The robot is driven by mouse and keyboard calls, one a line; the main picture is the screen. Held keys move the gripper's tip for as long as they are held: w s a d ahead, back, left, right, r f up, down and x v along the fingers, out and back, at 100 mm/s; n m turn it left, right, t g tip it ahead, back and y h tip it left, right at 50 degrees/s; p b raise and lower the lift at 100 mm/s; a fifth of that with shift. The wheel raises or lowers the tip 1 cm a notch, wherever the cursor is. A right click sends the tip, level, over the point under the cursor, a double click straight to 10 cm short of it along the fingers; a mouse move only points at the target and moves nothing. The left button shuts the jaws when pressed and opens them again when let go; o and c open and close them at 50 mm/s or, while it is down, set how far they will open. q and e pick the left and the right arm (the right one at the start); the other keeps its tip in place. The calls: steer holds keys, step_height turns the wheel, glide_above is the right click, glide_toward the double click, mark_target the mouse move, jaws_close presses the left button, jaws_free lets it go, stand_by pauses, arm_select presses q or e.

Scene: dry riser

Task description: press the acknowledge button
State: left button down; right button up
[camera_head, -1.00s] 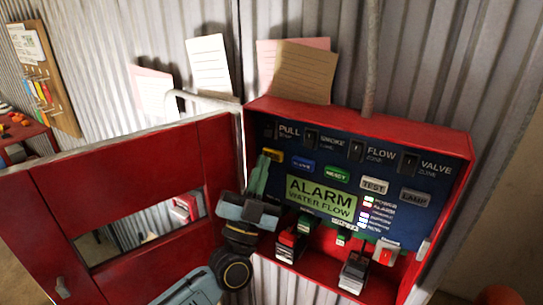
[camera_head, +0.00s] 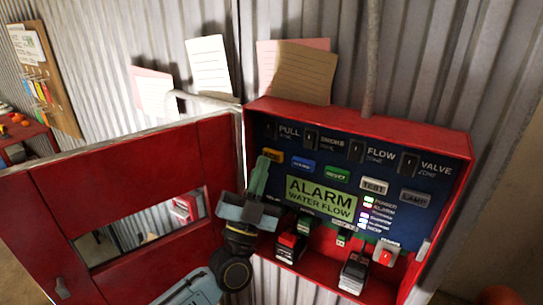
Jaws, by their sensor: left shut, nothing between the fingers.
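The open red alarm box holds a dark blue panel (camera_head: 437,186) with a row of coloured buttons. An orange button (camera_head: 277,157) sits at the left end of that row. Its lettering is too blurred to read and its left part is hidden by my gripper. My left gripper (camera_head: 262,161) is shut and empty, its green fingers pointing up at the orange button. The tips overlap the button's lower left in the picture; I cannot tell whether they touch it. My right gripper is not in view.
Beside it are a blue button (camera_head: 303,165), a green button (camera_head: 337,174) and grey TEST (camera_head: 374,186) and LAMP buttons. A green ALARM WATER FLOW display (camera_head: 320,198) is below. The open red door (camera_head: 110,180) stands left of the box. Switches line the panel's top.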

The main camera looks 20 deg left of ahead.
arm_select(q)
steer(key=shift+w, duration=0.1)
stand_by(0.7)
steer(key=shift+w, duration=0.3)
steer(key=shift+w+d, duration=0.15)
steer(key=shift+w, duration=0.5)
stand_by(0.8)
steer(key=shift+s, duration=0.1)
steer(key=shift+s+a+p, duration=0.3)
steer(key=shift+s+p, duration=0.3)
steer(key=shift+s, duration=0.35)
